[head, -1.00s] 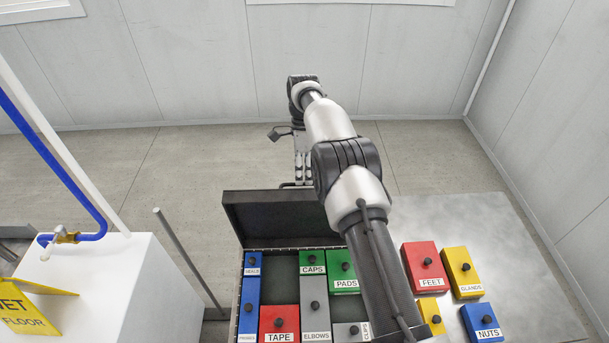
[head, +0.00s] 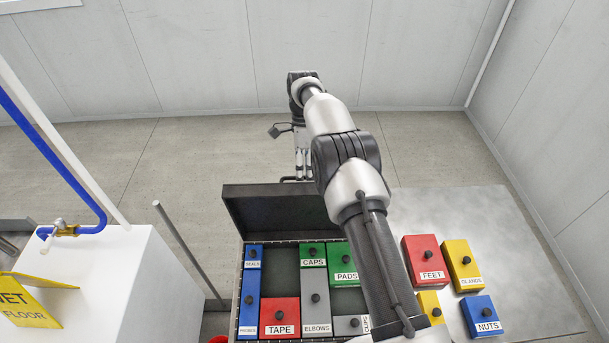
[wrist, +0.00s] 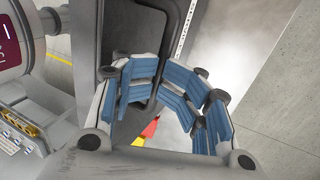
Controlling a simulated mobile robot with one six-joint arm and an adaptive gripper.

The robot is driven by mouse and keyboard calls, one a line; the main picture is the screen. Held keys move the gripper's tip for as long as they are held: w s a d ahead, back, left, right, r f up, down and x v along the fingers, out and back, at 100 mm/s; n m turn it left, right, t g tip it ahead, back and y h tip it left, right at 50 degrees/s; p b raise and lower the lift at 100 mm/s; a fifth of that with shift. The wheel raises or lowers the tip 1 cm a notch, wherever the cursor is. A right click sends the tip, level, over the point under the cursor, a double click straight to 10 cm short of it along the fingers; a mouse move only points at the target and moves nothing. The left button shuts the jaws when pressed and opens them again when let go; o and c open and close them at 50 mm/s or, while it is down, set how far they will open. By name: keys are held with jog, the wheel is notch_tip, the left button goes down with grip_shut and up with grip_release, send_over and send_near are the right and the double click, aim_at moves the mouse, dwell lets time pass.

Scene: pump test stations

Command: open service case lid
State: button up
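The service case (head: 238,300) stands on the table with its dark lid (head: 275,210) raised at the back, roughly upright. In the wrist view a black bar handle (wrist: 188,30) stands out in front of the lid's dark face (wrist: 122,35). My gripper (head: 303,165) is at the far side of the lid in the head view, partly hidden by my arm. In the wrist view my gripper's blue-padded fingers (wrist: 165,75) curl around the handle and look shut on it. The exact contact is hard to see.
Several bins, such as the red FEET bin (head: 425,258), stand on the grey table (head: 450,205) at right. A white block (head: 125,285) with a blue pipe (head: 60,160) and a yellow sign (head: 30,303) are at left.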

notch_tip(320, 180, up, 9)
jog(key=shift+f, duration=0.15)
jog(key=shift+c, duration=0.2)
